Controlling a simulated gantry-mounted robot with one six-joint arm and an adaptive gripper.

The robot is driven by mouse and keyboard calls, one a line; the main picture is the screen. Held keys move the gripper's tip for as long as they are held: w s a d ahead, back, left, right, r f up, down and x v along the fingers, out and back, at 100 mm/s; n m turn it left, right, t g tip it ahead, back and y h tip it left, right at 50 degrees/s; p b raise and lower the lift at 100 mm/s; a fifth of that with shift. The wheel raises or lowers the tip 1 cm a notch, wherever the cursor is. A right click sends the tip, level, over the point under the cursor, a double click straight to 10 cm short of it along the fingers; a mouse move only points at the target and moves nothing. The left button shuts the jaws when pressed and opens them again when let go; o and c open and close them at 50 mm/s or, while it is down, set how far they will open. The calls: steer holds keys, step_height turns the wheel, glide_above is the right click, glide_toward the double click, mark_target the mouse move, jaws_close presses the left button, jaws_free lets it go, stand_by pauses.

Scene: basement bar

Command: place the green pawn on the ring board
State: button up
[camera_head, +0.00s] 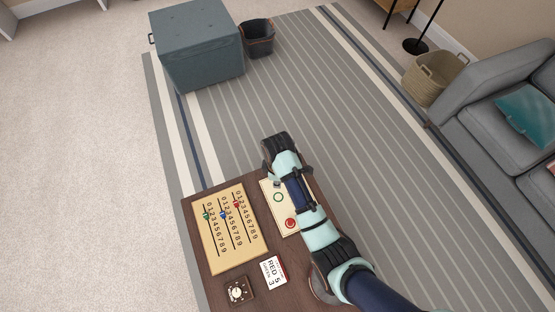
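The ring board (268,191) is a cream panel at the table's back right, partly covered by my arm. It shows an open green ring (278,197) and, nearer, a red round shape (290,223), which may be a red piece on its ring. I cannot make out a green pawn; it may be hidden under my arm. My gripper (277,183) is mostly hidden by my wrist, above the far end of the ring board. Only a small grey part shows, and I cannot tell if it is open or holds anything.
Left of the ring board lies a yellow number board (233,258) with green, blue and red sliders. Nearer are a printed card (273,272) and a dark dial box (238,291). Bare wooden tabletop (305,285) shows right of the card.

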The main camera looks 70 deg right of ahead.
mark_target(278, 197)
step_height(278, 197, down, 18)
steer(key=b, duration=0.8)
steer(key=shift+s+d+r, duration=0.1)
steer(key=shift+r, duration=0.15)
steer(key=o, duration=0.8)
step_height(278, 197, up, 12)
steer(key=p, duration=0.6)
steer(key=shift+r, duration=0.25)
